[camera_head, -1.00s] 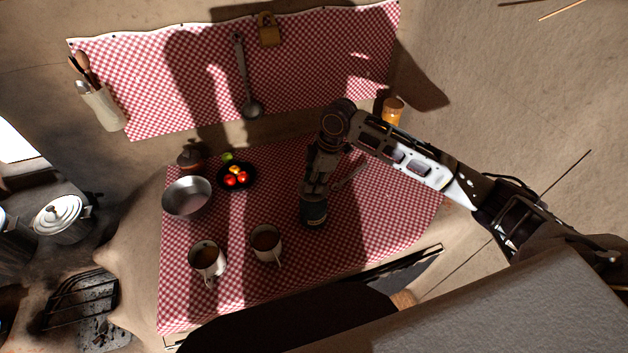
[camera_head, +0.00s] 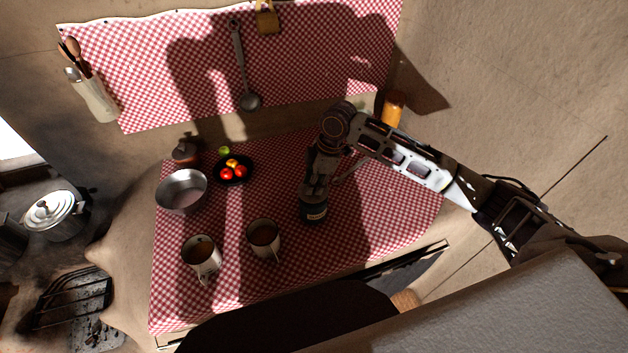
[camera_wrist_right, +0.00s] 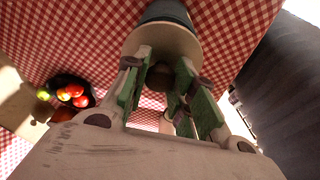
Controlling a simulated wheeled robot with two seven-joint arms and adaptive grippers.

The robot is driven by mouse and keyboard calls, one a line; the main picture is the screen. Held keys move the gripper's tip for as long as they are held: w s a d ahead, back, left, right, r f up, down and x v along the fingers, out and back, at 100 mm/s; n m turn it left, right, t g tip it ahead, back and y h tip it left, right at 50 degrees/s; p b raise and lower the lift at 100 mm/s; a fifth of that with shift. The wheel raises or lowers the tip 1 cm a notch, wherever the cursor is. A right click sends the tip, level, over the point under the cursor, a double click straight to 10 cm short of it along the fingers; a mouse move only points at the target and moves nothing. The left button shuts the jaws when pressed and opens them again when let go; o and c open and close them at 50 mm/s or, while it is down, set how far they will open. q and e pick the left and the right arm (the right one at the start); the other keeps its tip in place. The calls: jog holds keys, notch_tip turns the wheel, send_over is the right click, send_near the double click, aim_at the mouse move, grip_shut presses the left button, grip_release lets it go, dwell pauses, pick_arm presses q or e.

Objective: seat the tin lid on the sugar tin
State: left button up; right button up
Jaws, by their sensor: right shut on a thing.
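The sugar tin (camera_head: 314,210) is a dark blue-grey can with a pale label, on the checked cloth right of the mugs. In the right wrist view the tin's blue side (camera_wrist_right: 165,11) shows just beyond the tin lid (camera_wrist_right: 165,38), a pale disc with a dark knob. My right gripper (camera_wrist_right: 158,80) is shut on the lid's knob. In the head view this gripper (camera_head: 313,190) points down over the tin and hides the lid. The lid is at the tin's top; I cannot tell whether it sits flush. My left gripper is not in view.
Two mugs (camera_head: 263,237) (camera_head: 201,254) stand left of the tin. A metal bowl (camera_head: 182,190), a dark plate (camera_head: 233,180) of fruit and a small brown pot (camera_head: 185,152) are further left. An orange jar (camera_head: 392,108) stands at the back right. Cloth is clear at the front right.

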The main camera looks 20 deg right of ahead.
jog(key=shift+f, duration=0.4)
jog(key=shift+f+p, duration=0.1)
jog(key=shift+p, duration=1.1)
dwell(2.0)
jog(key=shift+f+p, duration=0.35)
jog(key=shift+f, duration=0.05)
dwell(1.2)
jog(key=shift+f+p, duration=0.25)
jog(key=shift+p, duration=0.15)
dwell(0.7)
jog(key=o, duration=1.1)
